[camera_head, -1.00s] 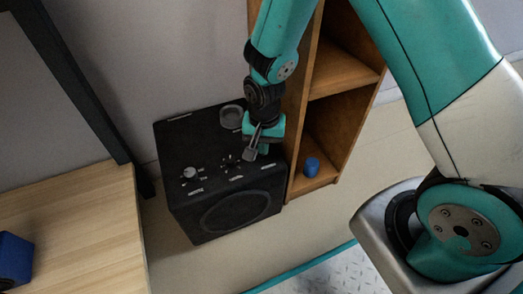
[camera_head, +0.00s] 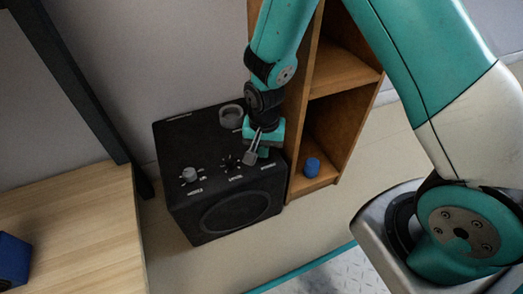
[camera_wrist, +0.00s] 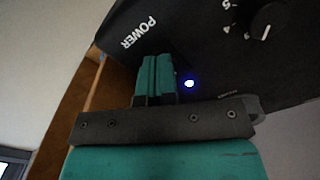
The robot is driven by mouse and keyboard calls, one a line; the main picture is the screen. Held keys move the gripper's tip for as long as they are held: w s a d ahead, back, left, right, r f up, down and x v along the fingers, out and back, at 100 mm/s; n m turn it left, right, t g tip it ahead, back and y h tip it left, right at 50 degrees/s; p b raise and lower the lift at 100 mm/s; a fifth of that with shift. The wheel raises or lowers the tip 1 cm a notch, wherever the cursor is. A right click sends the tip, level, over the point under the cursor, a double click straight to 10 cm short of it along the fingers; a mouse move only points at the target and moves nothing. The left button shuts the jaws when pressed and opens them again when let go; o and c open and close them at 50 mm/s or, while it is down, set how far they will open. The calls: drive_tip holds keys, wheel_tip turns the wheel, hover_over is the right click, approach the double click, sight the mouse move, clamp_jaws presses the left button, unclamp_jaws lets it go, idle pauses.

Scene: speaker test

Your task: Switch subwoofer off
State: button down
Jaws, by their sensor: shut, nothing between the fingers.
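The subwoofer (camera_head: 185,140) is a black box on the floor, with its round speaker face towards me and its controls on top. My gripper (camera_head: 251,159) is over the front right of its top, fingers pointing down. In the wrist view the gripper's closed green fingers (camera_wrist: 157,62) are together with nothing between them. The white POWER label (camera_wrist: 139,32) is just beyond the fingertips. A small blue-white light (camera_wrist: 189,84) glows right of the fingers. The power switch itself is not visible; the fingers may hide it. I cannot tell whether the fingertips touch the panel.
A grey knob (camera_head: 189,174) stands at the left of the subwoofer's top; a black numbered dial (camera_wrist: 268,19) shows in the wrist view. A wooden shelf (camera_head: 297,120) holding a blue cylinder (camera_head: 312,167) stands close on the right. A wooden table (camera_head: 90,220) is at the left.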

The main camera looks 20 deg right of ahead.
drive_tip(key=shift+f, duration=0.25)
drive_tip(key=shift+r, duration=0.1)
wheel_tip(320, 180, up, 7)
drive_tip(key=p, duration=0.7)
idle(0.5)
